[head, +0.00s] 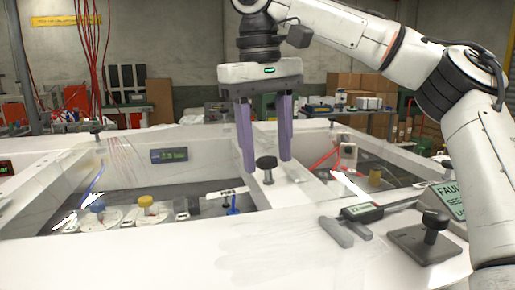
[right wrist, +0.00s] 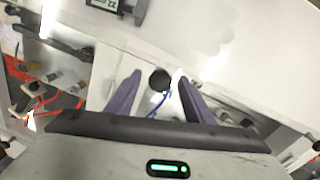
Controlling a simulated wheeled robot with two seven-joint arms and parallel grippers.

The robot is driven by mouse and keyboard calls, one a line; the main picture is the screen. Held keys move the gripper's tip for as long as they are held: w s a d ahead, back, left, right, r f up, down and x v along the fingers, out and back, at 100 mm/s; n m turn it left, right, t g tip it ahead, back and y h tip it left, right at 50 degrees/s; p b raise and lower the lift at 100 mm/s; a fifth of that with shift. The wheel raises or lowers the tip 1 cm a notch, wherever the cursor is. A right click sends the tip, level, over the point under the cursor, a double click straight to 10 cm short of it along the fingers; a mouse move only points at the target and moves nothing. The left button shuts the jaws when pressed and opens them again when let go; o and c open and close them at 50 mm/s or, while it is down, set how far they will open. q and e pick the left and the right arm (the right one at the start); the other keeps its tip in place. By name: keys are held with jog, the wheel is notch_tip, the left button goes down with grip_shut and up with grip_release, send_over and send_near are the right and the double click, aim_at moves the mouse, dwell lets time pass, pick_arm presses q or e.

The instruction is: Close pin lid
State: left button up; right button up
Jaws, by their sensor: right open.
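My right gripper (head: 265,168) hangs from above with its two purple fingers apart. A black knob (head: 266,163) stands on a white panel between two recessed bays, and in the head view it shows between the fingers. In the right wrist view the knob (right wrist: 159,79) also lies between the open fingertips (right wrist: 158,90). I cannot tell whether a finger touches it. A small white label (head: 221,194), which seems to read PINS, stands in the left bay just left of the panel. I cannot tell for sure which part is the pin lid. My left gripper is not in view.
The left bay holds white round pieces with a blue knob (head: 97,205) and a yellow knob (head: 146,201). The right bay holds red strips and a small bottle (head: 348,155). A caliper (head: 370,211) and a grey block with a black knob (head: 428,240) lie on the white front deck.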

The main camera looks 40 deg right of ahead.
aim_at(272, 178)
grip_shut()
jog(key=shift+y, duration=0.5)
jog(key=f, duration=0.2)
jog(key=f+b, duration=0.1)
jog(key=f, duration=0.3)
jog(key=shift+s+d+b, duration=0.25)
jog(key=shift+d+b, duration=0.1)
jog(key=shift+s+f+t, duration=0.1)
jog(key=shift+f+t, duration=0.15)
jog(key=shift+t, duration=0.05)
jog(key=shift+c, duration=0.8)
grip_release()
jog(key=shift+f, duration=0.1)
jog(key=shift+o, duration=0.8)
jog(key=shift+r, duration=0.2)
